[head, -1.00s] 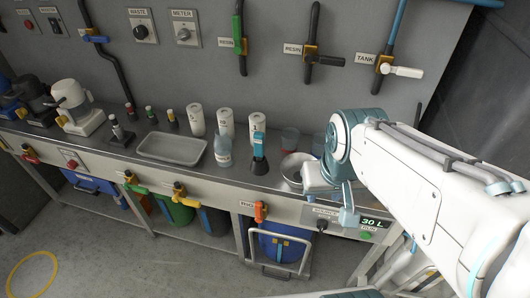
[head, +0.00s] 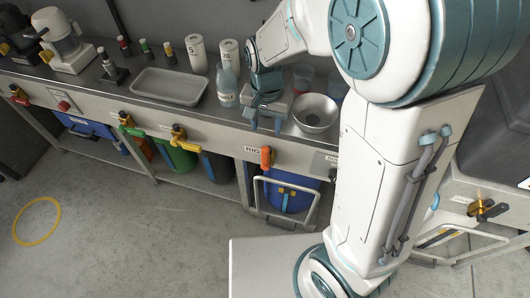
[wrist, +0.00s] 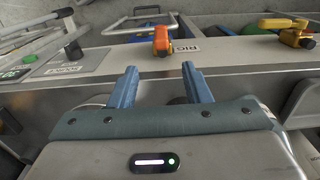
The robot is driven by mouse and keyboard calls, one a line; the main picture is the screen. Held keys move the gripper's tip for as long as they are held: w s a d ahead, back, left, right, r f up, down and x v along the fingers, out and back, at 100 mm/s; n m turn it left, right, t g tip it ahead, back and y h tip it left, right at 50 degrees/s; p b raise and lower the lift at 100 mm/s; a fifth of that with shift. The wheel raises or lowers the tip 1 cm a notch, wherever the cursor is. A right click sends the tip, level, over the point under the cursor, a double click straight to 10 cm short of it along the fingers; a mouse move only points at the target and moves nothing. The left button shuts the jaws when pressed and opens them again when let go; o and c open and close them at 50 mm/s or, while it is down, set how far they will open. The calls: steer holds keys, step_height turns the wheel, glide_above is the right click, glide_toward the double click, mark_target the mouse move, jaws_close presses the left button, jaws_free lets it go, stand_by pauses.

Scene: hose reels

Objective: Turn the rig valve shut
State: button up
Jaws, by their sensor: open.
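The rig valve (head: 266,157), with an orange handle, is on the front panel of the bench beside a RIG label. In the head view its handle hangs roughly upright. It also shows in the wrist view (wrist: 161,40), straight ahead of the fingers and centred between them, with the RIG label (wrist: 186,47) beside it. My gripper (head: 265,122) is at the bench's front edge, just above the valve and apart from it. In the wrist view my gripper (wrist: 160,67) has its two blue fingers spread, with nothing between them.
A yellow-handled valve (head: 178,133) is on the same panel to the left. A metal bowl (head: 315,112) and a clear bottle (head: 227,85) stand on the bench near my gripper. A blue drum (head: 287,196) and a pale frame sit below the valve. Floor at left is clear.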

mark_target(265, 154)
step_height(265, 154, down, 14)
steer(key=b, duration=0.2)
steer(key=shift+w+a+f+b, duration=0.1)
steer(key=shift+a+b, duration=0.05)
steer(key=shift+b, duration=0.15)
jaws_close()
